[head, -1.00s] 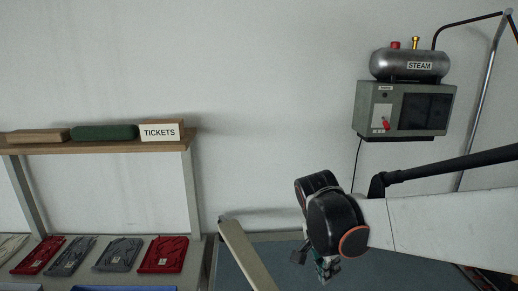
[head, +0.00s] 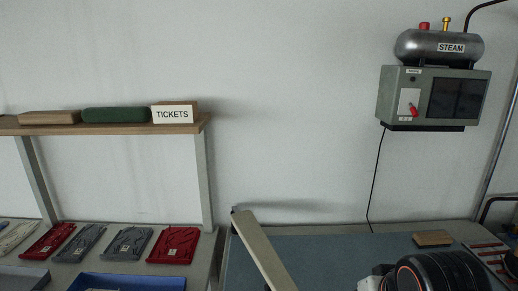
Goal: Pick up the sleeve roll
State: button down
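A dark green padded roll with rounded ends (head: 117,115), which looks like the sleeve roll, lies lengthwise on the wooden shelf (head: 100,129) at the left in the head view. It rests between a brown block (head: 49,118) and the white TICKETS sign. Nothing touches it from above. Black and white parts of my arm show at the bottom right edge, far from the shelf. My gripper's fingers are not visible; they are out of frame or hidden.
The TICKETS sign (head: 173,114) stands close right of the roll. A pale narrow board (head: 262,250) juts up mid-picture. A steam unit (head: 433,98) hangs at the right.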

aim_at(118, 114)
jog(key=u, duration=1.3)
jog(key=j+u, duration=0.45)
jog(key=u, duration=0.25)
jog(key=i+j+u, duration=0.1)
jog(key=u, duration=0.25)
jog(key=i+j+u, duration=0.1)
jog(key=i+j, duration=0.25)
jog(key=i+j+u, duration=0.1)
jog(key=i+j, duration=0.2)
jog(key=i, duration=0.2)
jog(key=i+j, duration=0.3)
jog(key=i, duration=0.15)
jog(key=i+z, duration=0.25)
jog(key=z, duration=0.15)
jog(key=i+j+z, duration=0.15)
jog(key=z, duration=0.25)
jog(key=i+j+z, duration=0.2)
jog(key=z, duration=0.25)
jog(key=i+z, duration=0.15)
jog(key=z, duration=0.3)
jog(key=i+j+z, duration=0.1)
jog(key=z, duration=0.35)
jog(key=j+z, duration=0.25)
jog(key=z, duration=0.2)
jog(key=i+j+z, duration=0.15)
jog(key=z, duration=0.3)
jog(key=j+z, duration=0.25)
jog(key=z, duration=0.2)
